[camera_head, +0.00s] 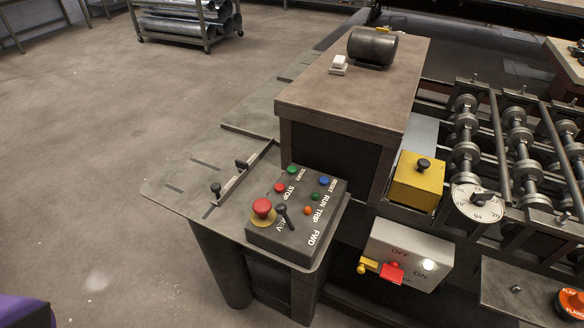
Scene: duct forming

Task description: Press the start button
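The green start button (293,170) is at the far left corner of the dark grey control box (300,240), with the word START beside it. A red stop button (280,187) is just nearer to me. A large red mushroom button (262,207) on a yellow base and a black lever (283,213) are at the near left. A blue reset button (323,181) and green and orange lamps are on the right side of the box. Neither of my grippers shows in this view, and nothing covers the start button.
The box stands on a grey metal shelf (180,187) beside a brown-topped block (355,85) bearing a dark cylinder (372,46). A yellow box (417,181), white OFF/ON switch box (400,252) and roller machinery (466,130) are to the right. Open floor (110,140) lies left.

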